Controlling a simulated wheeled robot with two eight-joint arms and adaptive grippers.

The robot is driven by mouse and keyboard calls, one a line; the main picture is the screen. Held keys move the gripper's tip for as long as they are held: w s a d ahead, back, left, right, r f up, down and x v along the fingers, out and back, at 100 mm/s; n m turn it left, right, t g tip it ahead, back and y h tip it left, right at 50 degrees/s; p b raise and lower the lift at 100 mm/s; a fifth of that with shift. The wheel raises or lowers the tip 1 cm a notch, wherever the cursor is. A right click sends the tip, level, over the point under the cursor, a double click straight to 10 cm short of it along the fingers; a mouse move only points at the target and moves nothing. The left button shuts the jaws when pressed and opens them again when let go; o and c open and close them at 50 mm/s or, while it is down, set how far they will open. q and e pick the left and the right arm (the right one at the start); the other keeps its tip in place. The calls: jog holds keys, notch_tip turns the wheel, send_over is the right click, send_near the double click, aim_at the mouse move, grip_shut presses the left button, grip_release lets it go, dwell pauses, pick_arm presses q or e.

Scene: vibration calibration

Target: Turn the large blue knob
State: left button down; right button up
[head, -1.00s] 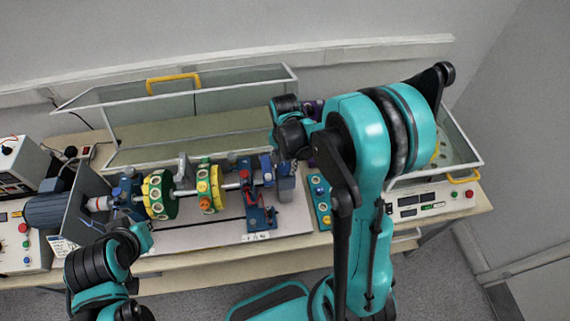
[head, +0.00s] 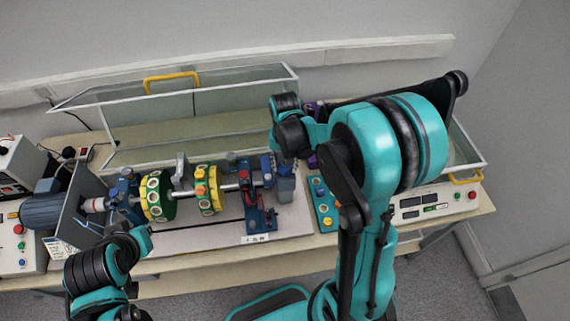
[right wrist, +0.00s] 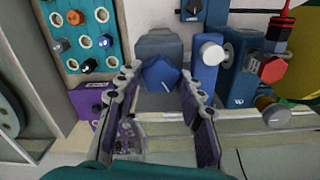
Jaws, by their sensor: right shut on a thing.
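The large blue knob (right wrist: 160,76) is a faceted blue piece on the front of a grey-blue block (right wrist: 158,44), seen in the right wrist view. My right gripper (right wrist: 160,84) has its two fingers on either side of the knob and is shut on it. In the head view the grey-blue block (head: 286,186) stands at the right end of the shaft rig, beside my right gripper (head: 290,163). My right wrist hides the knob there. My left arm's end (head: 138,238) is at the lower left, in front of the bench; its fingers cannot be made out.
The shaft rig carries green and yellow discs (head: 206,188) and a red-and-blue stand (head: 262,215). A teal panel (right wrist: 84,40) with small knobs sits beside the block, with a purple block (right wrist: 92,98) below it. A clear cover with a yellow handle (head: 172,77) stands behind.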

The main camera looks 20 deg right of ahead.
jog(key=o, duration=1.2)
jog(key=shift+c, duration=0.2)
jog(key=shift+r, duration=0.1)
notch_tip(320, 180, up, 12)
dwell(0.3)
jog(key=n+t+b, duration=0.3)
jog(key=b, duration=0.5)
send_near(285, 167)
jog(key=s+a+f, duration=0.2)
jog(key=s+a, duration=0.1)
jog(key=s, duration=0.1)
jog(key=s+a+f+n+t+b, duration=0.1)
jog(key=s+f+n+t+b, duration=0.1)
jog(key=s+f+t+b, duration=0.2)
notch_tip(285, 167, down, 3)
jog(key=shift+s+a+f+n+b, duration=0.25)
jog(key=shift+s+n+b, duration=0.2)
jog(key=shift+b, duration=0.55)
